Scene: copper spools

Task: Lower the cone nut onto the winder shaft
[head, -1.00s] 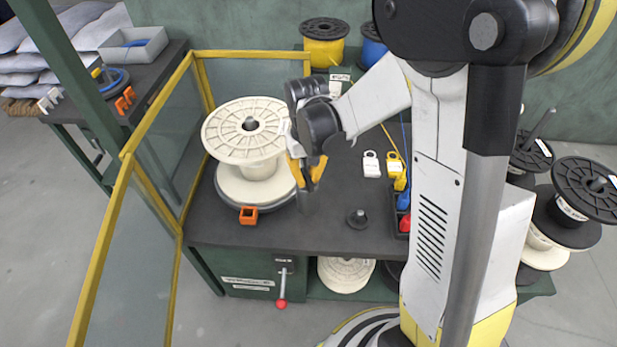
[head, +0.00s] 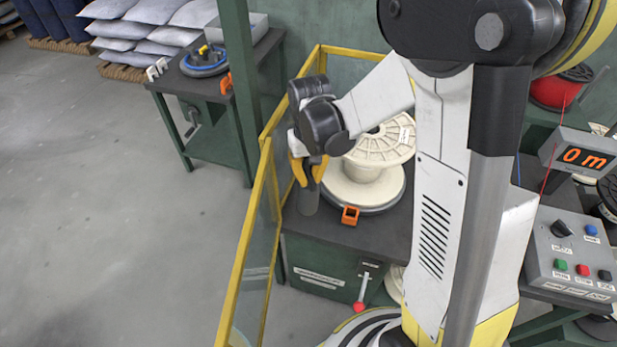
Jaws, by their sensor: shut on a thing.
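My gripper (head: 306,172), with yellow fingers, is shut on a grey cylindrical piece (head: 308,197) that hangs below the fingertips. I cannot tell from this view whether it is the cone nut. The cream spool (head: 364,191) sits on the round grey winder plate (head: 378,209), to the right of my gripper. My arm covers part of the spool's top flange, and I cannot make out the winder shaft clearly at its centre. My gripper is left of the spool and apart from the shaft position.
A yellow-framed clear barrier (head: 247,225) stands close on the left. An orange clamp (head: 350,215) is at the plate's front edge. A red-knobbed lever (head: 363,287) is on the bench front. A control box (head: 575,255) with a display (head: 585,157) stands right. Open floor lies left.

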